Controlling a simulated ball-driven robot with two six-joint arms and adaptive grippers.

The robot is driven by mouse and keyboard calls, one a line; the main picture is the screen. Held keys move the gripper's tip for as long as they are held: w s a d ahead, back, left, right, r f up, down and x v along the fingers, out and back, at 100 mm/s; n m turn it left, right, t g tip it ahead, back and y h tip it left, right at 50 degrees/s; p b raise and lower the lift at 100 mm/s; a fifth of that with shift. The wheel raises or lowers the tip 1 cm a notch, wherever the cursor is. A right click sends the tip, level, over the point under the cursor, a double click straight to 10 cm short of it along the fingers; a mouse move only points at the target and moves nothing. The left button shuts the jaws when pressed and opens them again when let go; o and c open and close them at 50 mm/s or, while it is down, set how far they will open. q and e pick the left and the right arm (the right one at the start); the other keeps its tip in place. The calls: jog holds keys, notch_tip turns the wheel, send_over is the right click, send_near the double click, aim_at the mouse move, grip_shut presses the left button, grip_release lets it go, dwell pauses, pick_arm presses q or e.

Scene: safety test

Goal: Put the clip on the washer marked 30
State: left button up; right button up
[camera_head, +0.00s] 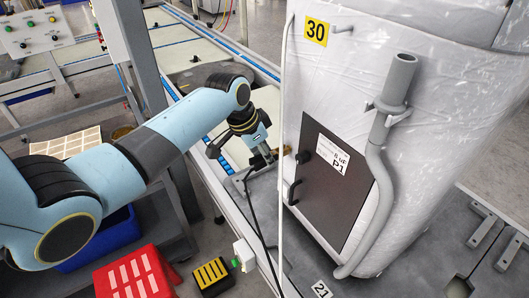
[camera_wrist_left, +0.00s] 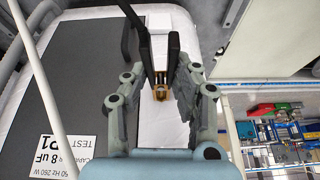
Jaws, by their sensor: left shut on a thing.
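The washer marked 30 (camera_head: 345,75) stands wrapped in clear film on the right in the head view, with a yellow 30 label (camera_head: 316,30). A dark panel (camera_head: 325,200) with a white P1 label is on its side; the panel also shows in the wrist view (camera_wrist_left: 70,75). My left gripper (camera_head: 268,156) is beside the washer's near left edge. In the wrist view its fingers (camera_wrist_left: 160,98) are around a black-and-brass clip (camera_wrist_left: 160,80). In the head view the clip is small, and I cannot tell whether it touches the washer. My right gripper is not in view.
A thin pale rod (camera_head: 281,120) stands close to my gripper. A grey drain pipe (camera_head: 396,90) runs down the washer. A conveyor frame (camera_head: 215,165) runs beside the washer.

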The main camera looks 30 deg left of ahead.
pick_arm(q)
jog(key=o, duration=1.1)
jog(key=shift+c, duration=0.2)
jog(key=v, duration=1.2)
